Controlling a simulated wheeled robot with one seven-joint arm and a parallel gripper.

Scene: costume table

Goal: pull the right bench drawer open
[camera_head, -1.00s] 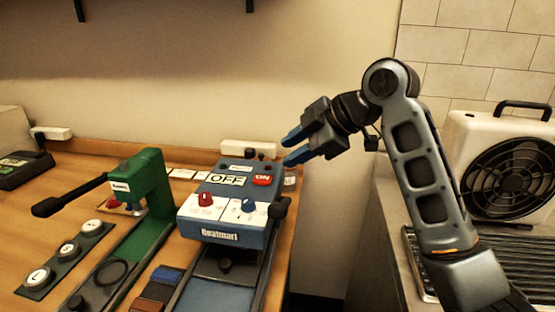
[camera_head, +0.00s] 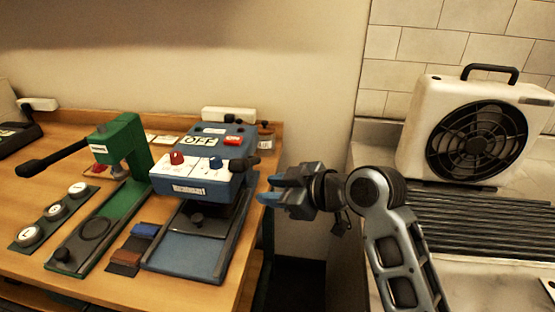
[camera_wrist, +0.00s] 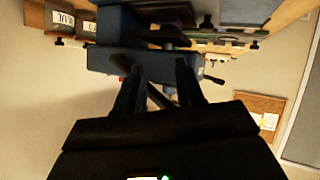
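The bench (camera_head: 120,292) is a wooden table at the left of the head view. I cannot make out its right drawer or a handle in either view; its front below the top is mostly out of frame. My gripper (camera_head: 270,190) is just right of the blue heat press (camera_head: 205,185), beside the bench's right edge. Its two blue-tipped fingers point left, apart and with nothing seen between them. The dark fingers also show apart in the wrist view (camera_wrist: 160,85), with the blue press beyond them.
A green press (camera_head: 125,165), a strip of round buttons (camera_head: 56,210) and small blue and brown blocks (camera_head: 132,250) are on the bench. A fan heater (camera_head: 475,140) stands by a ribbed rack (camera_head: 480,225) at right. A dark gap (camera_head: 295,280) separates bench and counter.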

